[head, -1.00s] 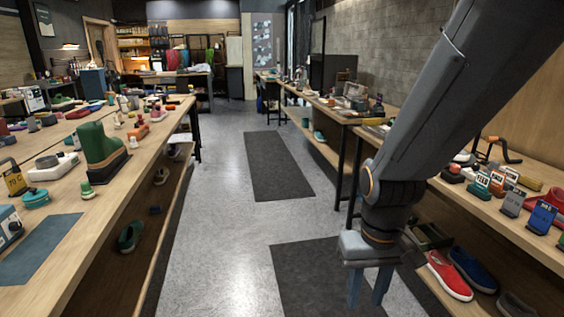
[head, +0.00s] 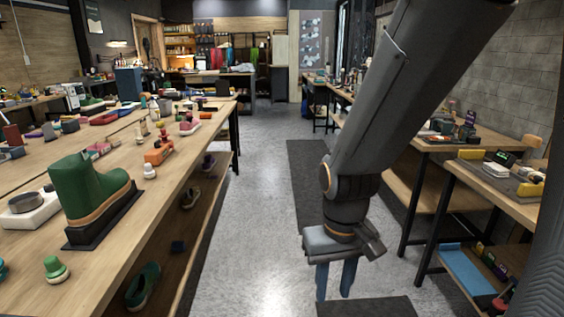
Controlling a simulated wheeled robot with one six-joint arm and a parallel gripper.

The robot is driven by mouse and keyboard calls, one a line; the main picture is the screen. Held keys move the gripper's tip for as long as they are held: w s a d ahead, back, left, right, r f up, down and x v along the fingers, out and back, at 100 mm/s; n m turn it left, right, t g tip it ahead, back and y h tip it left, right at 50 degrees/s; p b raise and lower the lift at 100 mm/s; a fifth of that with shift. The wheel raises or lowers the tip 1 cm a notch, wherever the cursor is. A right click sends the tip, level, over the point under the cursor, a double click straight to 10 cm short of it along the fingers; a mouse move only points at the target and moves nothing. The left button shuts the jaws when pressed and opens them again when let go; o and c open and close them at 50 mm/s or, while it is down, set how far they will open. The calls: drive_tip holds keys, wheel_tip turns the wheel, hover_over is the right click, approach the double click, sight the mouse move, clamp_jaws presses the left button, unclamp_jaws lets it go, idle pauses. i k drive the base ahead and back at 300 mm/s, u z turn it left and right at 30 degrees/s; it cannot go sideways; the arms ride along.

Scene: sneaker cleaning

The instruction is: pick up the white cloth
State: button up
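A small flat white thing (head: 495,170) lies on a grey mat on the right-hand bench. It looks like a folded white cloth, but it is too small to be sure. My gripper (head: 335,281) hangs over the aisle floor with its two blue fingers pointing down. The fingers are apart, with nothing between them. My gripper is left of the right-hand bench and apart from it.
A yellow block (head: 530,189) and a yellow item (head: 471,154) lie near the white thing. A blue tray (head: 466,270) sits on the shelf below. On the left, a long bench carries a green boot (head: 88,190). The aisle between the benches is clear.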

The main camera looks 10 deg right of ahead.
sight(496, 170)
drive_tip(key=z, duration=0.2)
drive_tip(key=i, duration=1.75)
drive_tip(key=z, duration=1.3)
drive_tip(key=i, duration=1.35)
drive_tip(key=z, duration=0.85)
drive_tip(key=i, duration=0.5)
drive_tip(key=u, duration=0.1)
